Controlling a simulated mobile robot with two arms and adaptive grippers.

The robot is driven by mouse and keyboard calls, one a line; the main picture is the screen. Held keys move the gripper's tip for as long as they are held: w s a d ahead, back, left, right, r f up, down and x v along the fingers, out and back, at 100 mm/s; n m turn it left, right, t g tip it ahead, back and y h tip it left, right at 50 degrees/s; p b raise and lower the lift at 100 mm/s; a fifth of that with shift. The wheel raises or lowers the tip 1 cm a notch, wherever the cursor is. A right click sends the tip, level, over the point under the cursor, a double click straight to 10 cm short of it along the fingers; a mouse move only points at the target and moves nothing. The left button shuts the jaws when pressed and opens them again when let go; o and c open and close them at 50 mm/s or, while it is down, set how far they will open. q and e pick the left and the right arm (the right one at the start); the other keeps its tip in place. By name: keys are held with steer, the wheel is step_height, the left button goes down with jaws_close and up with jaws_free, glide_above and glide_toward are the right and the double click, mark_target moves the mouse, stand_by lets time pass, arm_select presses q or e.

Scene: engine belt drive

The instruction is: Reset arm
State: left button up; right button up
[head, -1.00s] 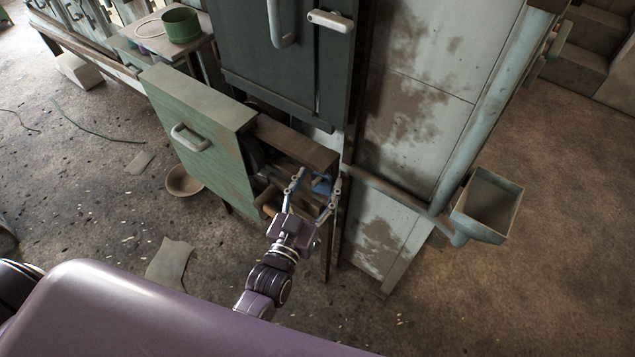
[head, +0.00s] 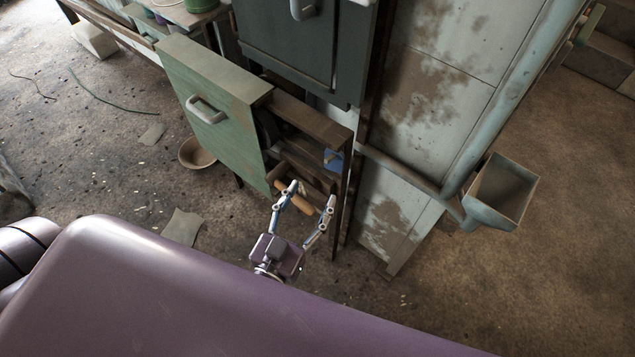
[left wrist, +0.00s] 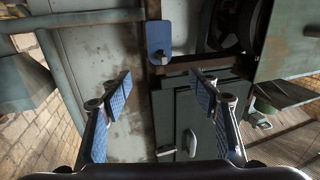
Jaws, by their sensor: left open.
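My left gripper (head: 311,196) is open and empty in front of the cabinet's open compartment. A small blue part (head: 334,160) sits inside the compartment at its right side, apart from the fingers. In the left wrist view the blue part (left wrist: 159,42) is a plate with a short peg at its lower end, beyond and between the open fingers (left wrist: 163,88). A tan cylinder (head: 297,201) shows low in the compartment, partly behind the fingers. A dark wheel (left wrist: 234,24) shows beside the blue part in the left wrist view. My right gripper is not in view.
A green door panel (head: 212,112) with a pale handle stands left of the compartment. A pale blue pipe and an open funnel box (head: 501,190) are on the right. A bowl (head: 197,152) and a loose sheet (head: 182,227) lie on the floor. Open floor lies at right.

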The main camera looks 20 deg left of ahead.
arm_select(q)
steer(key=shift+s, duration=0.4)
steer(key=shift+f, duration=0.1)
steer(key=s+f+g, duration=0.3)
steer(key=s+f, duration=0.1)
steer(key=f, duration=0.7)
steer(key=s+f+m+g, duration=0.1)
steer(key=s+f+g, duration=0.2)
steer(key=f, duration=0.8)
steer(key=s+f+g, duration=0.3)
steer(key=s+f, duration=0.1)
steer(key=f, duration=0.7)
steer(key=s+a+f+g, duration=0.4)
steer(key=s+f, duration=0.3)
steer(key=s, duration=0.3)
steer(key=s+a+f+g+y, duration=0.1)
steer(key=s+a+f+g, duration=0.3)
steer(key=s+f, duration=0.4)
steer(key=s, duration=0.3)
steer(key=shift+a+y, duration=0.3)
steer(key=shift+a, duration=0.05)
